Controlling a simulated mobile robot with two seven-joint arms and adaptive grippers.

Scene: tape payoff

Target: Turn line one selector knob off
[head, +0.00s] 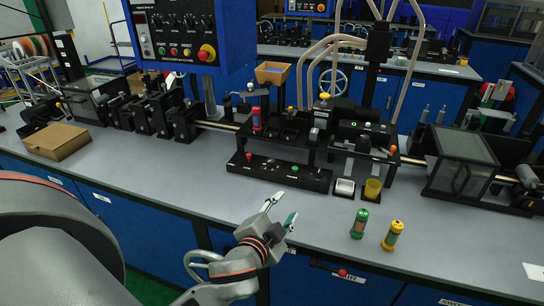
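A blue control box (236,40) hangs at the upper left, with a dark panel facing me. A row of several small black knobs (190,20) runs across the panel. Their labels are too small to read, so I cannot tell which is the line one selector or how it is turned. Below them are small coloured buttons (173,51) and a red mushroom button (206,53). My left gripper (281,210) is over the front edge of the bench, well below and right of the panel. Its fingers are apart with nothing between them. My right gripper is out of view.
The grey bench (180,185) carries a cardboard box (57,141), black machinery (310,140), and a low button bar (280,171). A green cylinder (359,224) and a yellow cylinder (392,235) stand near the front edge. The bench's left front is mostly clear.

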